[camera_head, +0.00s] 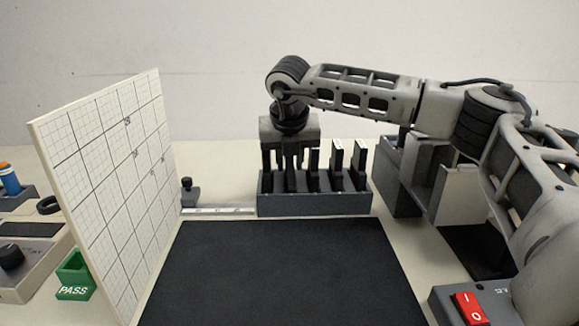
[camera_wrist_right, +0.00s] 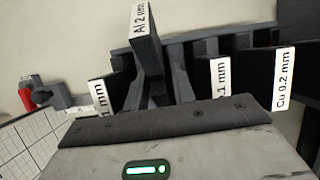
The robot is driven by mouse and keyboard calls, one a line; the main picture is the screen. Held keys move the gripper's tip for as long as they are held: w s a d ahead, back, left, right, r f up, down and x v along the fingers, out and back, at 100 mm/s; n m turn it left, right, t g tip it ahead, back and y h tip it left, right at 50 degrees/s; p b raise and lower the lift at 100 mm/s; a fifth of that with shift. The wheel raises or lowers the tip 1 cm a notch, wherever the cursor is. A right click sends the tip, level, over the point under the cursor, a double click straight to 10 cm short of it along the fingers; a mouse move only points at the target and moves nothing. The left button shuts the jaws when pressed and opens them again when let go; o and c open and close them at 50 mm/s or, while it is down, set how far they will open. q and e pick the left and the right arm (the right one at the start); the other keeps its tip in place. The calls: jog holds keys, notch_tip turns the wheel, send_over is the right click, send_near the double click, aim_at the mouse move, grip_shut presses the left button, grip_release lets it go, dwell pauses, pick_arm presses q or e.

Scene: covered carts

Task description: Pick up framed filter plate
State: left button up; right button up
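Several dark framed filter plates stand upright in a grey slotted rack (camera_head: 315,205) at the back of the work area. My right gripper (camera_head: 287,172) points down over the left part of the rack, its fingers low among the plates. In the right wrist view, the plate labelled "Al 2 mm" (camera_wrist_right: 146,45) lies between the two spread fingers (camera_wrist_right: 158,92); contact cannot be made out. Plates ending in "1 mm" (camera_wrist_right: 98,98) and ".1 mm" (camera_wrist_right: 220,78) flank the gripper, and "Cu 0.2 mm" (camera_wrist_right: 284,78) stands farther right. My left gripper is out of view.
A white grid board (camera_head: 105,190) stands at the left. A black mat (camera_head: 280,270) lies clear in front of the rack. A grey block-like fixture (camera_head: 400,175) stands right of the rack. A red switch (camera_head: 470,308) and a green PASS bin (camera_head: 75,275) are nearer.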

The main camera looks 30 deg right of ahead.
jog(key=shift+w+f, duration=0.1)
jog(key=shift+f, duration=0.05)
grip_shut()
